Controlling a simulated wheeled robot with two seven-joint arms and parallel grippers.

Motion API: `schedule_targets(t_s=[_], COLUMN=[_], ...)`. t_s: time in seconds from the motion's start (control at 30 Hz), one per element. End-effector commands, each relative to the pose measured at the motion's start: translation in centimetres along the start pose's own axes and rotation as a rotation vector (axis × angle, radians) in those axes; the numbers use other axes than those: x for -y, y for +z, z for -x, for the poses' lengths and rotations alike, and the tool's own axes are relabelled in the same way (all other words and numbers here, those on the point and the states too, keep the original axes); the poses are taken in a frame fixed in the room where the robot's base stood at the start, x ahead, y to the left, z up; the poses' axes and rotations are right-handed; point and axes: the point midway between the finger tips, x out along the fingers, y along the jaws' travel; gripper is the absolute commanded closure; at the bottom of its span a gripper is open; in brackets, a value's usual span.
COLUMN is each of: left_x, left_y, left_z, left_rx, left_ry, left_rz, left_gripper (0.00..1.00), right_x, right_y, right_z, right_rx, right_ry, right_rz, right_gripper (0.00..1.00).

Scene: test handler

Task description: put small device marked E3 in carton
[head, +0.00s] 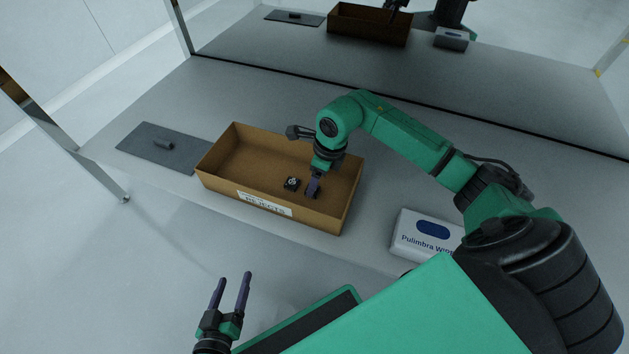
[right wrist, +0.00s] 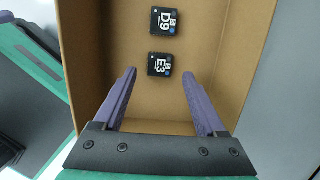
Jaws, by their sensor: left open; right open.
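The device marked E3 (right wrist: 160,64) lies label-up on the floor of the brown carton (right wrist: 78,20), beside another small black device marked D9 (right wrist: 164,22). The carton also shows in the head view (head: 225,165), open-topped, with a label that seems to read REJECTS. There one small device (head: 291,184) is plain; I cannot tell which it is. My right gripper (head: 313,188) reaches down into the carton, open, and hides part of its floor. In the right wrist view its fingers (right wrist: 160,75) are apart and empty, with E3 just beyond the tips. My left gripper (head: 234,277) is open and empty in front of the table.
A dark grey mat (head: 135,146) with a small dark object (head: 163,145) lies left of the carton. A white box of wipes (head: 405,228) stands to the right, partly behind my right arm. A reflective panel (head: 420,75) along the table's back mirrors the scene.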

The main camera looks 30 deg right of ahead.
Motion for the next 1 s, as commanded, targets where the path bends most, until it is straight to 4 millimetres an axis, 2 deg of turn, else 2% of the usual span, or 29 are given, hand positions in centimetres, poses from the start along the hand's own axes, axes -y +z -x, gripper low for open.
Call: schedule_targets(t_s=[0.03, 0.1, 0.2, 0.3, 0.43, 1.0], left_x=[-0.5, -0.9, -1.2, -1.4, -1.4, -1.4], left_y=[-1.7, -2.5, -3.4, -3.8, -3.9, -3.9], left_z=[0.5, 0.8, 1.2, 1.4, 1.4, 1.4], left_rx=[0.003, 0.017, 0.034, 0.046, 0.051, 0.05], left_ry=[0.001, 0.003, 0.004, 0.004, 0.004, 0.005], left_rz=[-0.007, -0.012, -0.016, -0.021, -0.023, -0.023], left_gripper=[0.26, 0.26, 0.26, 0.26, 0.26, 0.26], right_x=[0.1, 0.1, 0.1, 0.1, 0.0, 0.0], right_y=[0.1, 0.1, 0.1, 0.1, 0.0, 0.0], right_z=[2.3, 4.3, 6.8, 8.3, 8.9, 8.8], right_rx=[-0.001, -0.001, -0.001, -0.001, -0.001, -0.002], right_ry=[-0.005, -0.004, -0.003, -0.002, 0.0, 0.001], right_rz=[0.0, 0.001, 0.0, 0.0, 0.0, -0.001], right_gripper=[0.26, 0.26, 0.26, 0.26, 0.26, 0.26])
